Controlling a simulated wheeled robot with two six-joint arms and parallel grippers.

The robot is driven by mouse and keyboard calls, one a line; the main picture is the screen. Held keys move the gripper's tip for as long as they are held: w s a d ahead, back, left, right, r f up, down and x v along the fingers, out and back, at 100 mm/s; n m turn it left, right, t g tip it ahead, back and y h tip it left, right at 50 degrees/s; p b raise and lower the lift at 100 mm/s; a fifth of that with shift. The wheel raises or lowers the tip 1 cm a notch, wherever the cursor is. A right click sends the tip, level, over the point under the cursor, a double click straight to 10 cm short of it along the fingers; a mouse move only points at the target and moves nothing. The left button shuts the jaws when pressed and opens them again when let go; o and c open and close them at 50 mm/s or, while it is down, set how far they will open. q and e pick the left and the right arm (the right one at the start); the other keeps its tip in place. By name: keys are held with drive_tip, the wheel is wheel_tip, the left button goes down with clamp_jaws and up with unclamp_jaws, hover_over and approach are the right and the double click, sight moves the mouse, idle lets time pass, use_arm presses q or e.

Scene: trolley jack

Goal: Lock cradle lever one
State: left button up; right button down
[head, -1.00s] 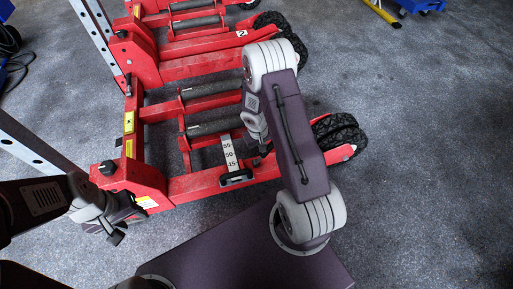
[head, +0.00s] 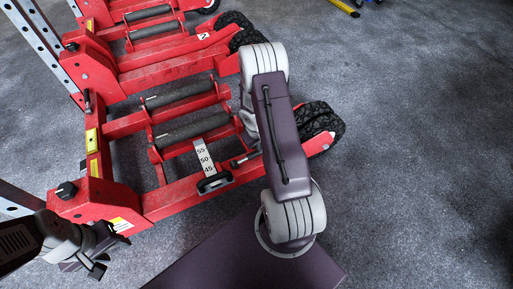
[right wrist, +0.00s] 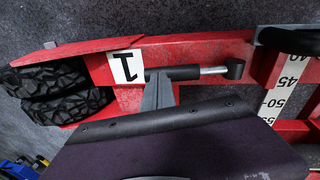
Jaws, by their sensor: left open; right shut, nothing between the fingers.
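The red cradle numbered 1 (head: 175,196) lies in front of me in the head view. In the right wrist view its number label (right wrist: 126,68) is upside down. Beside the label lies a black and silver rod with a black knob end (right wrist: 235,68), which looks like lever one; its end also shows in the head view (head: 243,160). My right gripper (right wrist: 158,78) is shut and empty, its grey tip at the rod's black part; I cannot tell if they touch. My forearm hides it in the head view. My left gripper (head: 97,266) is open and empty at the lower left.
A black handle (head: 214,184) and a scale strip (head: 203,158) sit on the front rail. Black wheels (head: 318,125) stand at the right end. Cradle 2 (head: 150,75) is behind.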

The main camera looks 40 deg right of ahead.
drive_tip(key=shift+d+f, duration=0.15)
drive_tip(key=shift+f, duration=0.25)
use_arm(q)
drive_tip(key=shift+a+f+b, duration=0.1)
drive_tip(key=shift+f+b, duration=0.25)
drive_tip(key=shift+f, duration=0.2)
use_arm(e)
drive_tip(key=shift+s+f, duration=0.1)
use_arm(q)
drive_tip(key=shift+s+f, duration=0.15)
drive_tip(key=shift+f, duration=0.05)
use_arm(e)
drive_tip(key=shift+s+d+f, duration=0.1)
drive_tip(key=shift+f, duration=0.05)
